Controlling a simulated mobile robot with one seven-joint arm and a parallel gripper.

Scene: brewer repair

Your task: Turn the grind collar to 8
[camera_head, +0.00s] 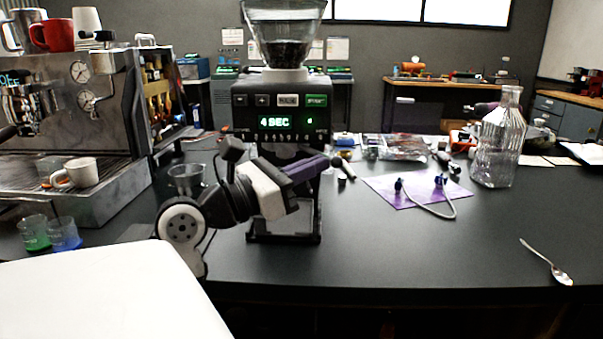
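The black coffee grinder (243,115) stands on the dark counter, with a clear bean hopper (284,35) on top. Its green display reads "4 SEC". A row of small marks runs below the display, too small to read. A pale ring (285,75) shows under the hopper; I cannot tell whether it is the grind collar, and no setting is readable. My gripper (312,167) has purple parts and is in front of the grinder's lower middle, below the display. My arm hides part of the grinder there. The fingertips are not clear enough to show whether they are open or shut.
An espresso machine (110,110) with cups stands at the left. Small glasses (64,233) are near it. The front right counter is mostly clear.

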